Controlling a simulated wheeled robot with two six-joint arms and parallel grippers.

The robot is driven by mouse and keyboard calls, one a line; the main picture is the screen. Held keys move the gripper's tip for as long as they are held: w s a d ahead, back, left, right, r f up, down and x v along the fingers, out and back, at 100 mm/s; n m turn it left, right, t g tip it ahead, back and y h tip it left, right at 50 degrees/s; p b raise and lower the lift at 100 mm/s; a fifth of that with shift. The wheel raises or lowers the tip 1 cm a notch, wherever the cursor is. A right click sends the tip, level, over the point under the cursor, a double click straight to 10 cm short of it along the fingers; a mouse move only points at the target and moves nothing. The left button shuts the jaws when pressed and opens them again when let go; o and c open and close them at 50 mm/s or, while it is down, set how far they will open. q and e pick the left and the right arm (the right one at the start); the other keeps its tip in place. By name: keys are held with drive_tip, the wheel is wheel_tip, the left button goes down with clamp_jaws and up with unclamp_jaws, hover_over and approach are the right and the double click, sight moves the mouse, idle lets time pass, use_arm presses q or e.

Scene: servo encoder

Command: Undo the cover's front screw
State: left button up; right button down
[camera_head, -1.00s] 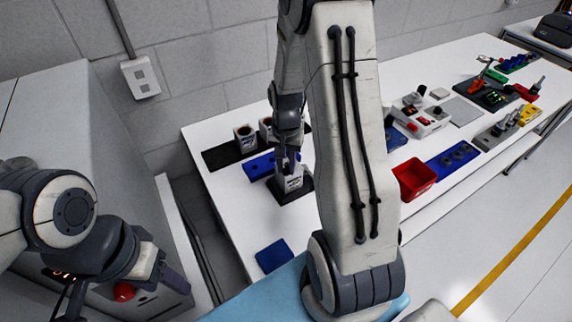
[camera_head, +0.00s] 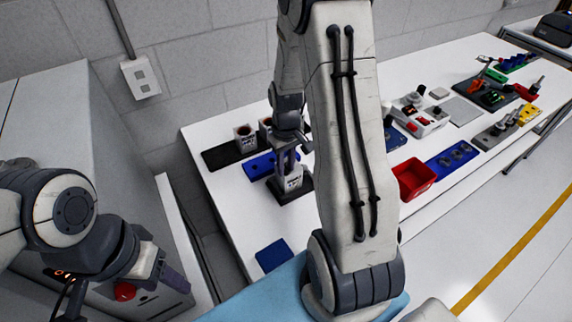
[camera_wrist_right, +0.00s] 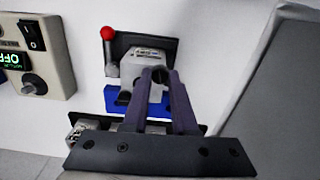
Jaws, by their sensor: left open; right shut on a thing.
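A white labelled unit (camera_head: 293,183) stands on a dark base on the white table; it also shows in the right wrist view (camera_wrist_right: 143,55). My right gripper (camera_head: 288,168) points down at this unit. In the right wrist view my right gripper's fingers (camera_wrist_right: 159,76) close at the unit's near side on a small dark piece, which seems to be the front screw (camera_wrist_right: 160,75). The fingers hide most of it and its seating cannot be seen. My left gripper (camera_head: 175,282) is open and empty at lower left, far from the unit.
A blue block (camera_head: 258,165) and a black tray (camera_head: 222,156) with white units lie beside the unit. A red-balled lever (camera_wrist_right: 108,34) and a grey box reading OFF (camera_wrist_right: 35,55) are near. A red bin (camera_head: 414,180) stands right of my arm.

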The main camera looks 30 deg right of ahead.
sight(286, 170)
drive_tip(key=shift+n, duration=0.4)
drive_tip(key=c, duration=0.7)
unclamp_jaws()
wheel_tip(286, 170, up, 10)
drive_tip(key=shift+r+b, duration=0.25)
drive_tip(key=shift+b, duration=0.5)
